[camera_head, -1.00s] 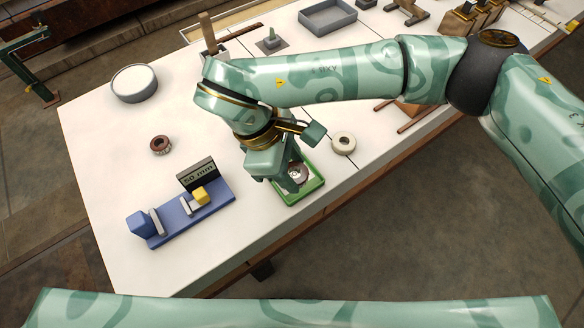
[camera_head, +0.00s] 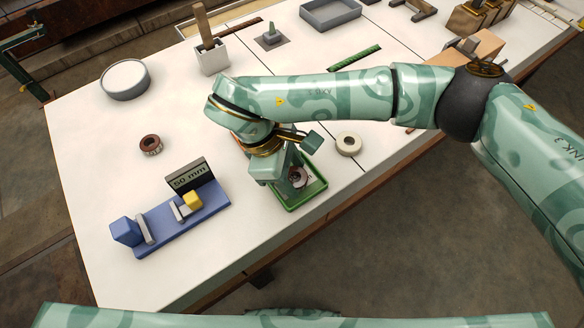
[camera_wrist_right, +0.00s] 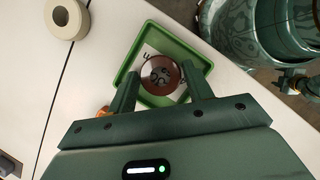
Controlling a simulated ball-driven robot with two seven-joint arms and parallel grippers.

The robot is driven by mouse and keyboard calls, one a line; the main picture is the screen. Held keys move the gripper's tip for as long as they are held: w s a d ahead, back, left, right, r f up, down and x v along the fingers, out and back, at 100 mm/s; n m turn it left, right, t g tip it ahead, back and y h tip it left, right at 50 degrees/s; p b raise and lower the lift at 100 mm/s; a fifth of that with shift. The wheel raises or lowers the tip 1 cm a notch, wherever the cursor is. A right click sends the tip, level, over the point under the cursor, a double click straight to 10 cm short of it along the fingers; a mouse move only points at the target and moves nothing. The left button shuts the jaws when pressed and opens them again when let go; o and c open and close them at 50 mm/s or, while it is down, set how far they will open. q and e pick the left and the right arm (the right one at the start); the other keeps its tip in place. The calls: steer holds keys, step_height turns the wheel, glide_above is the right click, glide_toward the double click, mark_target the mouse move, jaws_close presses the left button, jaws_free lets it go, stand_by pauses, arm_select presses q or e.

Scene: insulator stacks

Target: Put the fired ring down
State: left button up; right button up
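A brown ring (camera_wrist_right: 161,75), seemingly the fired ring, sits between the fingertips of my right gripper (camera_wrist_right: 160,70), which looks shut on it. In the head view the ring (camera_head: 299,177) shows beside my right gripper (camera_head: 287,178), at the green tray (camera_head: 291,208). The wrist view shows the ring over the inside of the green tray (camera_wrist_right: 124,67), whose pale floor bears dark marks. I cannot tell whether the ring touches the tray floor. My left gripper is out of view.
A cream ring (camera_head: 348,145) lies behind the tray. A blue gauge (camera_head: 170,222) with a "50 mm" sign (camera_head: 189,178) stands to the left, with a reddish-brown ring (camera_head: 151,144) behind it. A round grey dish (camera_head: 125,81) is at the back left. White tabletop lies between them.

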steer(key=shift+r, duration=0.2)
arm_select(q)
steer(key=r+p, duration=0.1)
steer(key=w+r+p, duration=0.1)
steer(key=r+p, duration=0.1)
steer(key=p, duration=0.1)
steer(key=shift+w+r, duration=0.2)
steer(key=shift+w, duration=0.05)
arm_select(e)
steer(key=v, duration=1.2)
